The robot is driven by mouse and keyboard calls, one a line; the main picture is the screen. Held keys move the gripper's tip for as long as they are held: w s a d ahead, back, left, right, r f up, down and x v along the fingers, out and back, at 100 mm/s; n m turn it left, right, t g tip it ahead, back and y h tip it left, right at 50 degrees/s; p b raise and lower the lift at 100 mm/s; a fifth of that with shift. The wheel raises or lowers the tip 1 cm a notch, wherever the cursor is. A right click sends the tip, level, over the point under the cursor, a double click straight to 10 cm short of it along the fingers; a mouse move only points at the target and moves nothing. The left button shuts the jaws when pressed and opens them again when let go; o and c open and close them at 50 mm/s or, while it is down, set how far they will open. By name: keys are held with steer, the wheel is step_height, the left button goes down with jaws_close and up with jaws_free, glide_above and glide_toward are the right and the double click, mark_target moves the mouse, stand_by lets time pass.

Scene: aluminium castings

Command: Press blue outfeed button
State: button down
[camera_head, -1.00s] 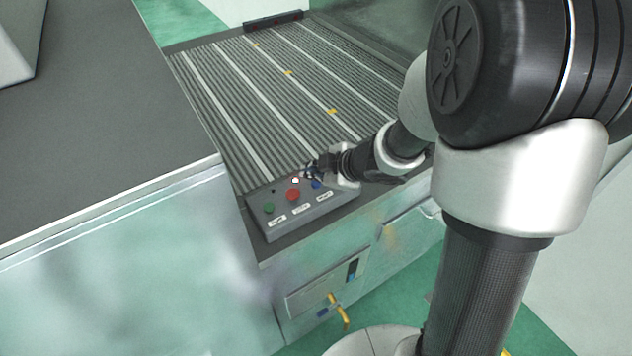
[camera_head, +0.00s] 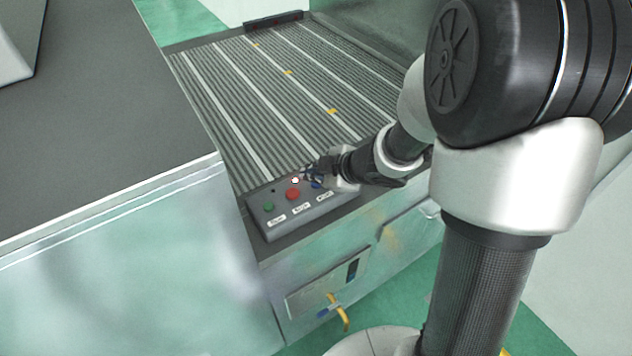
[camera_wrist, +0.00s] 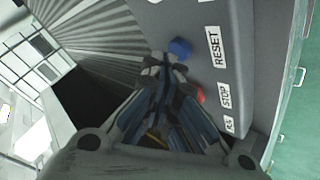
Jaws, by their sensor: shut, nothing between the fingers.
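The blue button (camera_wrist: 180,48) sits on the grey control box by the label RESET in the wrist view. In the head view a little of the blue button (camera_head: 316,184) shows under my gripper (camera_head: 309,176). My gripper is shut and empty. In the wrist view its fingertips (camera_wrist: 163,58) are right beside the blue button; I cannot tell whether they touch it. The red button (camera_head: 292,194) is in the middle of the box, and it is partly hidden by the fingers in the wrist view (camera_wrist: 200,95). The green button (camera_head: 268,207) is at the left end.
The control box (camera_head: 300,222) stands at the front edge of the ribbed conveyor (camera_head: 270,100). A grey-topped cabinet (camera_head: 110,110) stands to the left. A yellow handle (camera_head: 339,310) sticks out from the front panel below the box.

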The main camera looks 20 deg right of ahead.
mark_target(314, 184)
steer(key=shift+f+b, duration=0.35)
steer(key=shift+f, duration=0.15)
stand_by(0.4)
steer(key=shift+r, duration=0.15)
steer(key=shift+r+p, duration=0.8)
steer(key=shift+p, duration=0.25)
step_height(314, 184, up, 5)
steer(key=p, duration=0.5)
stand_by(0.6)
